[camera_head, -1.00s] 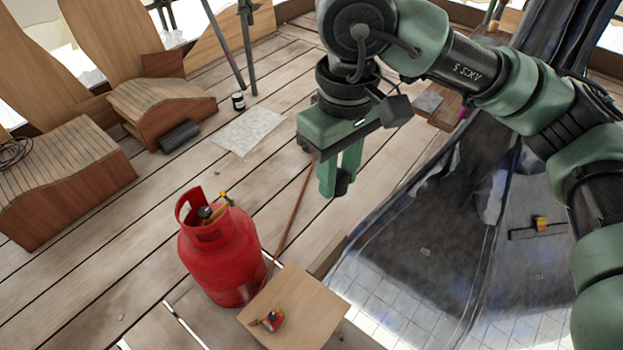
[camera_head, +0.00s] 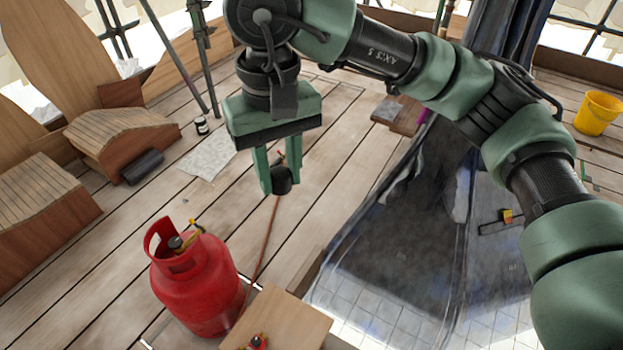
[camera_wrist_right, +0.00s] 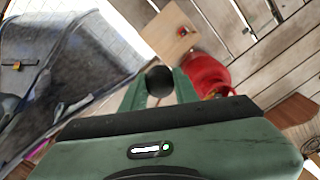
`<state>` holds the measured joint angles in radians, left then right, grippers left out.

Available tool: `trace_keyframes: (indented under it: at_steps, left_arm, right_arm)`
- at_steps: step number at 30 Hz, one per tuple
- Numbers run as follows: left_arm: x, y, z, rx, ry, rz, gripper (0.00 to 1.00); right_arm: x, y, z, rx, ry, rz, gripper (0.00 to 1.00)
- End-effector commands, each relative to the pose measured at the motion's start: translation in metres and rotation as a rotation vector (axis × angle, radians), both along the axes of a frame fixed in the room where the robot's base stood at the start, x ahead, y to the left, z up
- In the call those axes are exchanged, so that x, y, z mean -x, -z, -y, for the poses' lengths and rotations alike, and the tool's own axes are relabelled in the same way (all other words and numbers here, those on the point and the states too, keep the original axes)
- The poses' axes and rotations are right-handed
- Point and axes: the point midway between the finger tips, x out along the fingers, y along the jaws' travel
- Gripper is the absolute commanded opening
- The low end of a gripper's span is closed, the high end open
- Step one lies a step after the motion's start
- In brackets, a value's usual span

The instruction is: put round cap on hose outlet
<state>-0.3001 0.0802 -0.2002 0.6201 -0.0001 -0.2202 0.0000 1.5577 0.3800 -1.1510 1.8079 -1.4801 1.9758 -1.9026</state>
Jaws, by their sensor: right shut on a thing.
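My right gripper (camera_head: 281,184) is shut on a round black cap (camera_head: 283,180), held between its fingertips above the plank floor. In the right wrist view the cap (camera_wrist_right: 159,82) is a dark ball shape between the green fingers. A red gas cylinder (camera_head: 197,285) stands below and left of the gripper, with a brass-coloured valve (camera_head: 178,242) inside its collar. A thin red hose (camera_head: 265,240) runs along the floor from near the cylinder up behind the gripper. Its far end is partly hidden, and I cannot tell which fitting is the hose outlet. My left gripper is not in view.
A low wooden stool (camera_head: 285,320) carries a small red-and-yellow item (camera_head: 257,342). A dark sheeted structure (camera_head: 410,225) fills the right of the floor. Curved wooden benches (camera_head: 120,135) stand at left. A yellow bucket (camera_head: 597,112) is far right. Bare planks lie around the gripper.

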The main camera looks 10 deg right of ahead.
Motion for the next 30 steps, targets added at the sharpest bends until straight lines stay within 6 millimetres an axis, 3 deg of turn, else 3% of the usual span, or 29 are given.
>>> trace_keyframes:
  at_steps: [3, 10, 26, 30]
  left_arm:
    - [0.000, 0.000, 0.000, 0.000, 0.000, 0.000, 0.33]
    - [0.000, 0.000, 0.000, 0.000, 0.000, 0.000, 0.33]
    - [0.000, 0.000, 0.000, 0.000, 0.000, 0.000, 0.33]
    - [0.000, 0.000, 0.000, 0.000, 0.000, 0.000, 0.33]
  right_arm:
    - [-0.018, -0.001, -0.024, 0.001, 0.087, 0.000, 0.00]
    - [-0.038, 0.000, -0.048, 0.000, 0.191, 0.000, 0.00]
    - [-0.041, 0.000, -0.051, 0.001, 0.206, 0.000, 0.00]
    - [-0.041, 0.006, -0.043, -0.002, 0.208, -0.002, 0.00]
